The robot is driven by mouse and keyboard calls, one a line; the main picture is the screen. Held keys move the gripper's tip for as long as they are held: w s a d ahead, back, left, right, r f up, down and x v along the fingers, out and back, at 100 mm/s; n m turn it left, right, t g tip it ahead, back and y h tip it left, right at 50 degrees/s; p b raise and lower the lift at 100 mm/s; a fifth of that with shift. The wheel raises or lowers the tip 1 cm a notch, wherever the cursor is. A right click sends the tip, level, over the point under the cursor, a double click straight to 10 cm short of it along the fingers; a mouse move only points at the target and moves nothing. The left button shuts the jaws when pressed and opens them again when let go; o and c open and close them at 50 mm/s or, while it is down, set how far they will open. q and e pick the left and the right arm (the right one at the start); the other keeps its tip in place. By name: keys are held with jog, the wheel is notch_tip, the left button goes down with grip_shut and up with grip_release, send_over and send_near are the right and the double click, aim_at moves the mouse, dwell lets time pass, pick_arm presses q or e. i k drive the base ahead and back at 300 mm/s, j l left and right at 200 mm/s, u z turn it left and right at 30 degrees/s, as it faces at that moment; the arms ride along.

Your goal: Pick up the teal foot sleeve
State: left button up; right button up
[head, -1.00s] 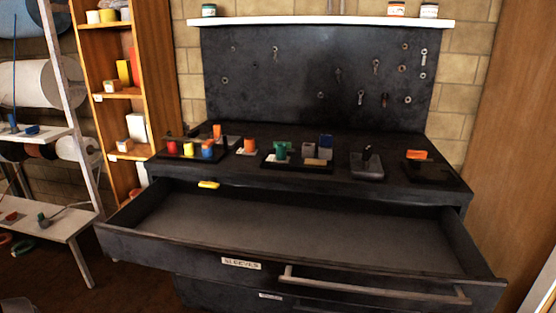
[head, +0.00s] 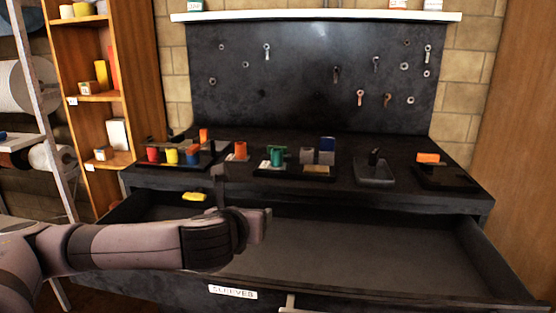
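The teal foot sleeve (head: 277,155) stands on a dark tray on the cabinet top, near the middle, beside a grey block. My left arm reaches in from the left over the open drawer. My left gripper (head: 219,172) is in front of the cabinet top, to the left of the sleeve and apart from it. It is dark against the dark cabinet, so I cannot make out whether its fingers are apart. My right gripper is out of view.
The open drawer (head: 340,250) juts out below the cabinet top, with a yellow piece (head: 194,197) at its back left. Red, yellow, blue and orange pieces stand left of the sleeve. A grey stand (head: 374,170) and an orange block (head: 428,158) are to the right.

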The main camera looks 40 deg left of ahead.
aim_at(276, 163)
jog(key=i+j, duration=0.8)
jog(key=i, duration=0.15)
